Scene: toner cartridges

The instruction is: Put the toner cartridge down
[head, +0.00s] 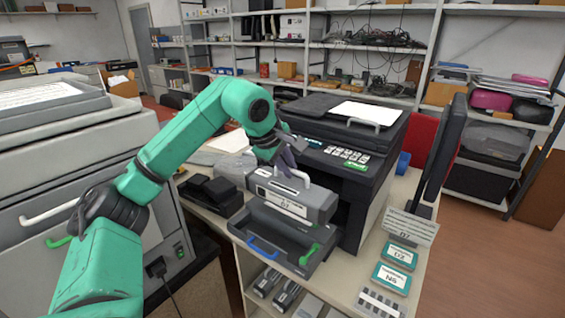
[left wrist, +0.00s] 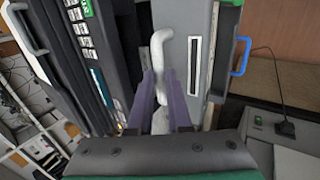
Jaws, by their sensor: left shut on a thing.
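The toner cartridge (head: 283,192) is a long grey box with a white label and a white handle on top. In the left wrist view its grey body (left wrist: 190,45) and white handle (left wrist: 162,50) show close up. My left gripper (head: 286,163) is shut on the handle; its purple fingers (left wrist: 161,95) stand on both sides of it. The cartridge is about level, just above or behind a dark open tray (head: 272,250) with a blue handle and a green latch. I cannot tell whether it touches anything below. My right gripper is not in view.
A black printer (head: 345,140) stands close behind and right of the cartridge. A black device (head: 213,195) is to the left. Teal-labelled boxes (head: 391,277) lie at the right on the bench (head: 345,275). A large grey machine (head: 75,180) fills the left.

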